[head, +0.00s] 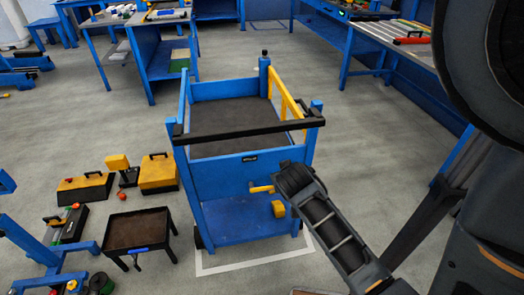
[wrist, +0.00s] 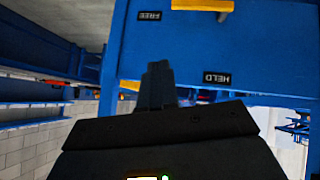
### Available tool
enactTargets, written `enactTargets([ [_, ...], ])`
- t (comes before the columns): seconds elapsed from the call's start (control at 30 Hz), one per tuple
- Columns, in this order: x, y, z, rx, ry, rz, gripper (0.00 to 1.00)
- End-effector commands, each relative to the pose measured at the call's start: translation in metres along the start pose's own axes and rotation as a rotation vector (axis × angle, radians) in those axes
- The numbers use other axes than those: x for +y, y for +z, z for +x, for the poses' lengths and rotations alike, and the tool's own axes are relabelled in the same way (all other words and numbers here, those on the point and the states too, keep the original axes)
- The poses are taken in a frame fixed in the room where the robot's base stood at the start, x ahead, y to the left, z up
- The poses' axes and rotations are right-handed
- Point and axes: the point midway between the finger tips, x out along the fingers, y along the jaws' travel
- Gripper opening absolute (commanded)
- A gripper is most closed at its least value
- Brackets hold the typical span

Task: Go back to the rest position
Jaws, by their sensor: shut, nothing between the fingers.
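My gripper (wrist: 158,84) shows in the wrist view as dark fingers held together, with nothing between them. It is in front of a blue panel (wrist: 250,45) that carries a FREE label (wrist: 150,16) and a HELD label (wrist: 217,79), both upside down. A yellow bar (wrist: 202,5) crosses the top of that view. In the head view my dark arm reaches in from the right, and its end is in front of the blue cart (head: 222,173). The fingers cannot be made out there. A yellow lever (head: 262,189) is on the cart's front, just left of my arm.
The cart has a dark top bar (head: 245,130) and a lower shelf (head: 235,220). Yellow toolboxes (head: 158,172) and a small black table (head: 138,230) stand at left. Blue workbenches (head: 405,68) line the back right. Grey floor (head: 70,120) is open at left.

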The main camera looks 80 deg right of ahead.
Motion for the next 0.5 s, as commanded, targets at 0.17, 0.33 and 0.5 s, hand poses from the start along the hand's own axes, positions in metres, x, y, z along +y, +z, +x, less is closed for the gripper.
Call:
enactTargets([
  [0.17, 0.0, 0.0, -0.001, 0.0, 0.0, 0.0, 0.0],
  [0.33, -0.009, 0.006, -0.009, 0.02, -0.033, -0.031, 0.0],
  [0.5, -0.049, 0.03, -0.049, 0.115, -0.195, -0.157, 0.0],
])
